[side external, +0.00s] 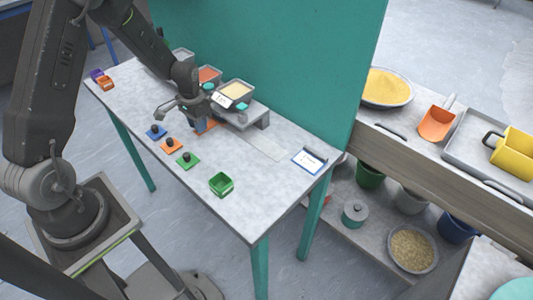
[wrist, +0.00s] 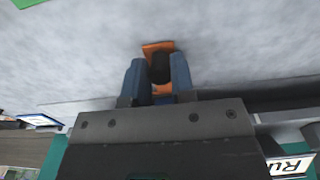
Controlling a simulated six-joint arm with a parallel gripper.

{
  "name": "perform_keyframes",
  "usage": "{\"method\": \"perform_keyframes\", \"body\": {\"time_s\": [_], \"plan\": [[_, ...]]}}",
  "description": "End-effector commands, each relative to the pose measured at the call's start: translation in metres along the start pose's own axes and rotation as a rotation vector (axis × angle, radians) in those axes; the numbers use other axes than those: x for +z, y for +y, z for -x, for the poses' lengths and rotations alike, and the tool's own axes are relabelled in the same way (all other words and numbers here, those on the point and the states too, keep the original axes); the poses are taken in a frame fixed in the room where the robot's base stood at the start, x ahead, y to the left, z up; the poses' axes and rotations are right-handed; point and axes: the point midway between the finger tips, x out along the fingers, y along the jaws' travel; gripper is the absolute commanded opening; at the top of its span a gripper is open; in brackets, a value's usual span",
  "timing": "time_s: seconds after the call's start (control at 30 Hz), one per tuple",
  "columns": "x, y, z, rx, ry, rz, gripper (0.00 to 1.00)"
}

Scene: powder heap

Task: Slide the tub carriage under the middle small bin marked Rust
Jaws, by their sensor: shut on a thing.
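My gripper (side external: 203,124) is low at the front of the bin stand. In the wrist view its blue fingers (wrist: 157,75) are shut on a dark upright knob (wrist: 159,69) on an orange plate (wrist: 157,47), apparently the carriage's handle. The orange plate also shows in the side view (side external: 208,127). Any tub on it is hidden by my gripper. The middle small bin (side external: 209,75) holds rust-coloured powder, partly behind my arm.
A bin of pale yellow powder (side external: 237,89) stands right of the middle one. A pale strip (side external: 258,149) runs right along the table.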

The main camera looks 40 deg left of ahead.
Motion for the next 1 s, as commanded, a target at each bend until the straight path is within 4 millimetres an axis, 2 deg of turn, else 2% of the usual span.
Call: {"method": "perform_keyframes", "body": {"time_s": [1.0], "plan": [[-0.001,-0.079,0.001,-0.002,0.005,0.003,0.02]]}}
